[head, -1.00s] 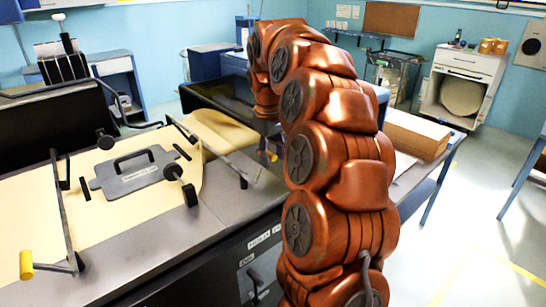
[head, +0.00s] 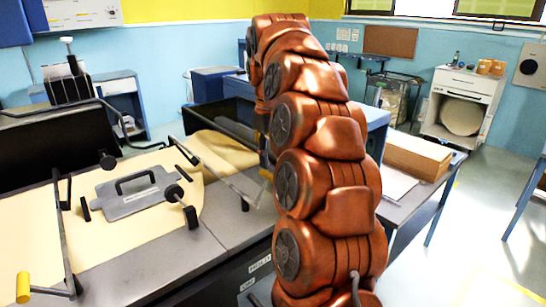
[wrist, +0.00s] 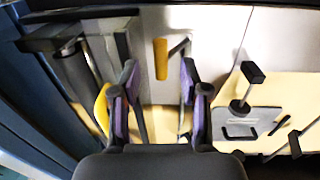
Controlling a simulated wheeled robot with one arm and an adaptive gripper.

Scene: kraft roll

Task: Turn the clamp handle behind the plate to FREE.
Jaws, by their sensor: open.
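The grey plate (head: 138,192) with a black bail handle lies on the tan paper sheet in the head view. It also shows at the right of the wrist view (wrist: 248,124). Behind it in the head view is a black knob on a lever (head: 108,161), possibly the clamp handle. A black-ended lever (head: 189,213) stands at its right front. I cannot read any FREE mark. My gripper (wrist: 160,88) is open and empty in the wrist view, with purple-padded fingers. A yellow grip (wrist: 161,58) shows beyond the gap between them. My arm hides the gripper in the head view.
A bar with a yellow grip (head: 23,287) crosses the near left of the bench. Another bar (head: 228,183) runs right of the plate, close to my arm. A black housing (head: 55,145) stands behind the sheet. A side table with cardboard (head: 415,155) is at right.

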